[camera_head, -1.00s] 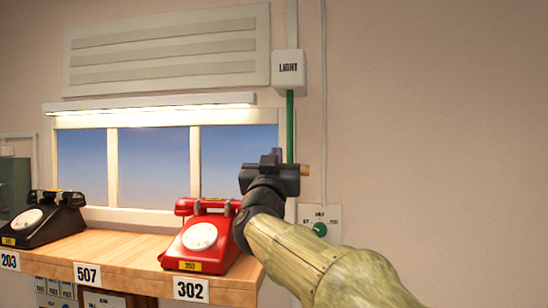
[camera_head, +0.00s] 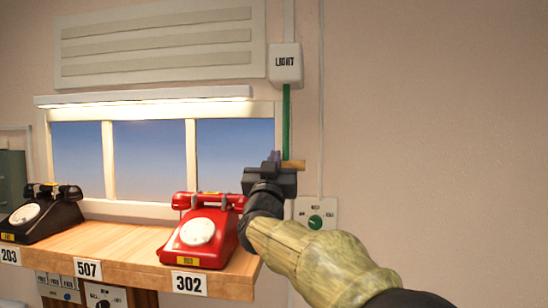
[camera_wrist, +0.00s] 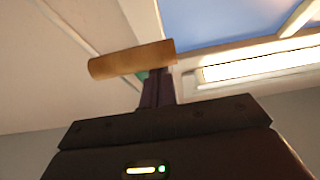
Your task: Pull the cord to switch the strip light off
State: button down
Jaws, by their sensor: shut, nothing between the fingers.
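The strip light (camera_head: 145,98) above the window is lit; it also shows in the wrist view (camera_wrist: 260,68). A green cord (camera_head: 286,115) hangs from the white LIGHT box (camera_head: 285,64). At its lower end is a wooden crossbar handle (camera_head: 294,164), which lies across the top of the wrist view (camera_wrist: 130,60). My gripper (camera_head: 274,156) is shut and empty. Its fingertips (camera_wrist: 157,80) are close to the handle, overlapping its left part in the head view. I cannot tell whether they touch it.
A wooden shelf (camera_head: 110,250) holds a red phone (camera_head: 199,235) and a black phone (camera_head: 42,212), left of my gripper. A wall panel with a green knob (camera_head: 315,222) is just behind my wrist. The wall at the right is bare.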

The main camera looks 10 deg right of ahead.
notch_tip(320, 180, down, 3)
jog(key=b, duration=0.3)
jog(key=shift+r, duration=0.1)
dwell(0.4)
notch_tip(320, 180, up, 4)
jog(key=r+p, duration=0.1)
jog(key=p, duration=0.2)
jog(key=b+v, duration=0.6)
jog(key=v, duration=0.5)
jog(key=shift+f+b, duration=0.25)
jog(key=shift+b, duration=0.1)
jog(key=c, duration=2.2)
grip_release()
